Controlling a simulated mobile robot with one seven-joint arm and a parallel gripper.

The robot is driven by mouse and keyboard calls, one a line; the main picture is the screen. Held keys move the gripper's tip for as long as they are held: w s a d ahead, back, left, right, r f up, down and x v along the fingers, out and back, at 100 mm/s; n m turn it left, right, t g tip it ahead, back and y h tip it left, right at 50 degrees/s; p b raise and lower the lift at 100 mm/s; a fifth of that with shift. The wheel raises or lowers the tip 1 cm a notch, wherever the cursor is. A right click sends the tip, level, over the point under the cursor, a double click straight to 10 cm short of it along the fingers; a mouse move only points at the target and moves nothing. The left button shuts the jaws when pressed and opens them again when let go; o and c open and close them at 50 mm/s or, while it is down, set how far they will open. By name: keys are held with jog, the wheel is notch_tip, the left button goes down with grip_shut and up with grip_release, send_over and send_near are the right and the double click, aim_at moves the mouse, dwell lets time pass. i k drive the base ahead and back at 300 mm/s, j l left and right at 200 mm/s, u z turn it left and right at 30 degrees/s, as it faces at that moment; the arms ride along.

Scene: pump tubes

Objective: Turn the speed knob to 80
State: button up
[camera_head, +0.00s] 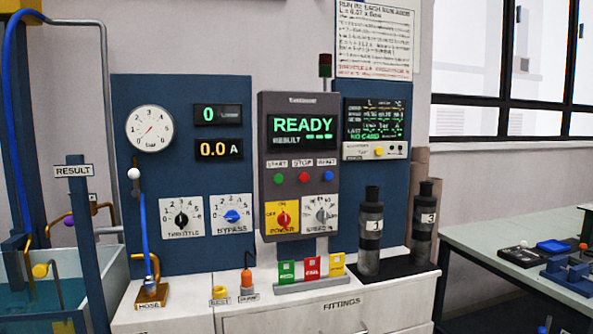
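The speed knob (321,214) is a grey knob on a white dial plate, at the lower right of the grey control box (298,100). Its dial numbers and pointer are too small and blurred to read. The red power knob (284,215) sits just left of it on a yellow plate marked OFF and POWER. My gripper is not in view.
Throttle (181,218) and bypass (232,215) knobs are on the blue panel at left. Below the box stand coloured cards (310,268). Two dark cylinders, marked 1 (371,230) and 3 (424,222), stand right of the speed knob. The space before the box looks clear.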

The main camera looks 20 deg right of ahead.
aim_at(321, 215)
jog(key=i+l+u, duration=0.45)
jog(key=i+l, duration=0.3)
jog(key=i, duration=0.15)
